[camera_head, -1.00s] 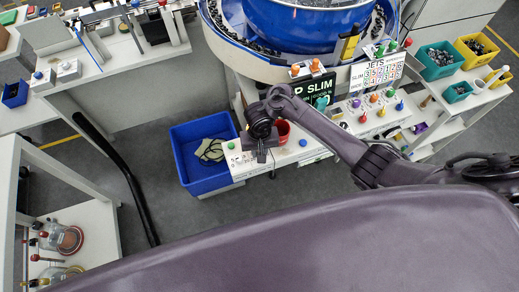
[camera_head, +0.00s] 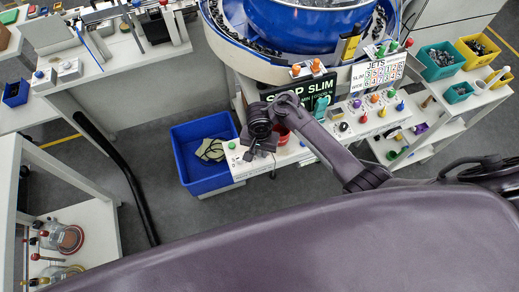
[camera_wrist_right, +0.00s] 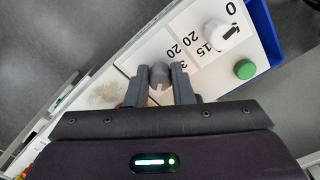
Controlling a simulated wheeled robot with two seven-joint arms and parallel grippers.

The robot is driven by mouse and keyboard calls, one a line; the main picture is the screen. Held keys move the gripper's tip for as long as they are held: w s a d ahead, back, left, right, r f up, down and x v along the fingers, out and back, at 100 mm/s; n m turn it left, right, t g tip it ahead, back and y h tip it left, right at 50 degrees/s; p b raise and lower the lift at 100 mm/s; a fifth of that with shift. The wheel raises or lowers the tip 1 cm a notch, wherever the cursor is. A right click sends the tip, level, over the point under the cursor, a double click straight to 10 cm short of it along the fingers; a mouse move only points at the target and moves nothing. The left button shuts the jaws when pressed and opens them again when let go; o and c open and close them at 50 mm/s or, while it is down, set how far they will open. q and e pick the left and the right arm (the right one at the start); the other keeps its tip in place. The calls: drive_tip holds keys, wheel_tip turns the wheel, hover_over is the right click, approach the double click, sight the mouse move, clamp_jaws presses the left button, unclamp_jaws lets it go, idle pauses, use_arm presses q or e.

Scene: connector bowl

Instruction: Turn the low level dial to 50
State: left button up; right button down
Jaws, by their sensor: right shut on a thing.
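A grey dial knob (camera_wrist_right: 159,76) stands between the fingers of my right gripper (camera_wrist_right: 160,88) in the right wrist view, and the fingers are shut on it. A white panel with large printed scale numbers (camera_wrist_right: 190,50) lies beside it; 15, 20 and 0 can be read. A white knob with a black mark (camera_wrist_right: 222,34) is further right, apart from the fingers. No label naming the low level dial is readable. In the head view, my right gripper (camera_head: 258,151) is at the left end of the white control panel (camera_head: 240,170) and hides the knob. My left gripper is not in view.
A green button (camera_head: 231,145) sits left of the gripper. A blue bin with a yellowish item (camera_head: 190,180) stands left of the panel.

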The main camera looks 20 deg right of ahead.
sight(259, 151)
drive_tip(key=shift+w+r, duration=0.15)
drive_tip(key=c, duration=1.3)
unclamp_jaws()
drive_tip(key=shift+o, duration=0.2)
drive_tip(key=shift+a+r, duration=0.1)
drive_tip(key=shift+r, duration=0.35)
wheel_tip(259, 151, up, 5)
drive_tip(key=shift+r, duration=0.85)
drive_tip(key=shift+d, duration=0.2)
